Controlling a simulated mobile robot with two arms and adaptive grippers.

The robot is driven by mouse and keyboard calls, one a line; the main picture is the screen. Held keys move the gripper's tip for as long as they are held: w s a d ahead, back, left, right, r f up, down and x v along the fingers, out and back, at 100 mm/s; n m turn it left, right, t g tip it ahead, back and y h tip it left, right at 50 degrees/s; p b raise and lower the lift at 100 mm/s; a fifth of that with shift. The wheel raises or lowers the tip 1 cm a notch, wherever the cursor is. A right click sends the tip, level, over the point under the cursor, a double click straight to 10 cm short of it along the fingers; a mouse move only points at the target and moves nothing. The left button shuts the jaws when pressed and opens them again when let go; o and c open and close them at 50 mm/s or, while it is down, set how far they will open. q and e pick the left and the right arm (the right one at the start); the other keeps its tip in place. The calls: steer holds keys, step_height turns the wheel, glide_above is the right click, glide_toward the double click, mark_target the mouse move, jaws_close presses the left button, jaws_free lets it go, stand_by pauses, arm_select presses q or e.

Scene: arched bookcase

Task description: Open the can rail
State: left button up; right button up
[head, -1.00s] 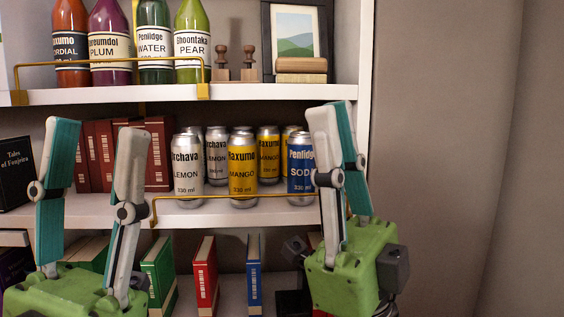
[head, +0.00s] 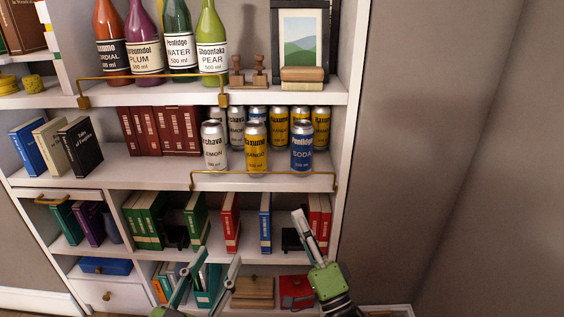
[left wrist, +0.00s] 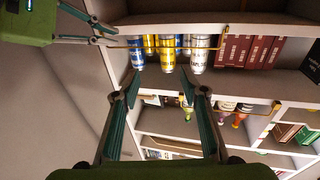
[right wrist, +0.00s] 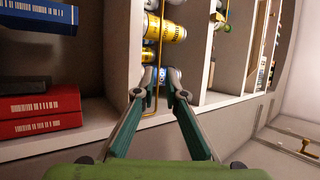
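The can rail (head: 265,172) is a thin brass bar along the front edge of the middle shelf, with an end post at each side. It stands up in front of the cans. Silver lemon, yellow mango and blue soda cans (head: 256,150) stand behind it. My left gripper (head: 220,256) is open and empty, below and in front of the rail; its spread fingers show in the left wrist view (left wrist: 157,78). My right gripper (head: 300,213) is below the rail's right part, its fingertips a narrow gap apart. In the right wrist view its tips (right wrist: 157,69) appear close to the rail (right wrist: 156,42); contact is unclear.
A similar brass rail (head: 150,76) guards several bottles on the shelf above. Books (head: 230,222) fill the lower shelf behind my grippers. The bookcase's right side panel (head: 346,130) and the wall (head: 430,150) bound the right. Space in front of the shelves is free.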

steer(key=b, duration=0.1)
glide_toward(278, 173)
steer(key=x, duration=0.3)
steer(key=b+x, duration=0.1)
steer(key=x, duration=0.4)
steer(key=shift+w+a, duration=0.1)
steer(key=shift+w, duration=0.35)
steer(key=shift+w+a+r+b, duration=0.3)
steer(key=shift+w+r, duration=0.1)
steer(key=shift+w, duration=0.1)
arm_select(q)
steer(key=s+r+t+h, duration=0.1)
steer(key=s+r+t, duration=0.1)
steer(key=r, duration=0.3)
steer(key=s+r+t+h, duration=0.1)
steer(key=s+r+t, duration=0.1)
steer(key=r+t, duration=0.2)
step_height(278, 173, up, 2)
steer(key=shift+d+r, duration=0.1)
steer(key=shift+d, duration=0.05)
arm_select(e)
jaws_close()
